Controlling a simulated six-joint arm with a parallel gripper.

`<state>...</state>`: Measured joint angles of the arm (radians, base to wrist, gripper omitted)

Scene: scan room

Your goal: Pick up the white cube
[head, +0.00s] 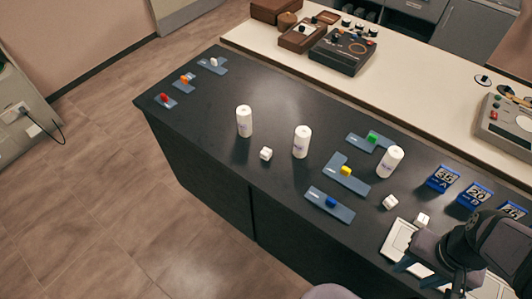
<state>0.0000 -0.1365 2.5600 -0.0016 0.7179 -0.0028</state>
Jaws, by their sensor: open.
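Three small white cubes show in the head view. One cube (266,154) lies on the black counter (205,115) between two white cylinders. A second cube (390,202) lies to the right of the blue block. A third cube (422,220) lies by the upper edge of a white panel, close to my gripper; I cannot tell if it touches the panel. My gripper (420,276) is at the lower right, over the white panel, open and apart from all three cubes. My arm hides part of the panel.
White cylinders (244,121), (302,142) and (390,162) stand upright on the counter. Blue-grey plates with coloured blocks lie around, such as the blue block (331,202). Blue number displays (443,178) stand at right. The white panel (399,237) lies beneath my gripper. The counter's left middle is clear.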

